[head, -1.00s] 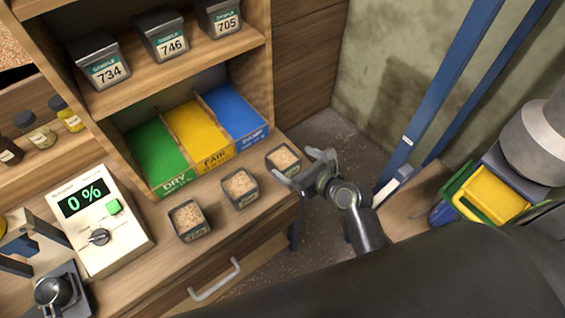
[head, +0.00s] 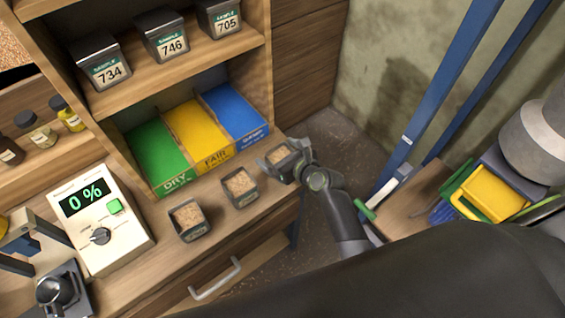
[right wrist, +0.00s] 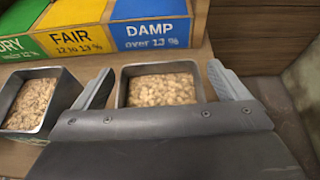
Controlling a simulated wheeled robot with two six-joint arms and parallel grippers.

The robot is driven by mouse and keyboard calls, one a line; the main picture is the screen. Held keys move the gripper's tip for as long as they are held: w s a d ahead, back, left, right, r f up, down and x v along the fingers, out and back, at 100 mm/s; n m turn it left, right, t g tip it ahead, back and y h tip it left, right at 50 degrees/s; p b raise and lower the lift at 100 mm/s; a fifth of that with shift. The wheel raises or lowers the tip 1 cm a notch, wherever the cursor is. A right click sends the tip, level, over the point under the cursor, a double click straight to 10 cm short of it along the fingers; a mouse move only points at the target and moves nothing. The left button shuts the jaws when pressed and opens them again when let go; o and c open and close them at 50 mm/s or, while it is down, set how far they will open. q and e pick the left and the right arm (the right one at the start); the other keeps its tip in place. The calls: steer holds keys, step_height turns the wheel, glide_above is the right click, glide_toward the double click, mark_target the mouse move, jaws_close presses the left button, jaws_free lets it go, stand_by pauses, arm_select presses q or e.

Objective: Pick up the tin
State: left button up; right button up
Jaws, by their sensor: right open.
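Three small dark tins of grain stand in a row on the bench in the head view: a left tin (head: 189,219), a middle tin (head: 240,186) and a right tin (head: 281,157). My right gripper (head: 277,155) is at the right tin, with its fingers apart. In the right wrist view the open fingers (right wrist: 162,88) lie on either side of this grain-filled tin (right wrist: 160,85), with a small gap showing at the left. The gripper body hides the tin's near side. The middle tin also shows in the right wrist view (right wrist: 35,103). My left gripper is not in view.
Green DRY (head: 158,157), yellow FAIR (head: 200,135) and blue DAMP (head: 236,112) bins stand just behind the tins. A meter reading 0 % (head: 99,220) is at the left. Numbered sample tins sit on the shelf above. The bench edge is close at the right.

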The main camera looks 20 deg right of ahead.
steer(key=c, duration=1.2)
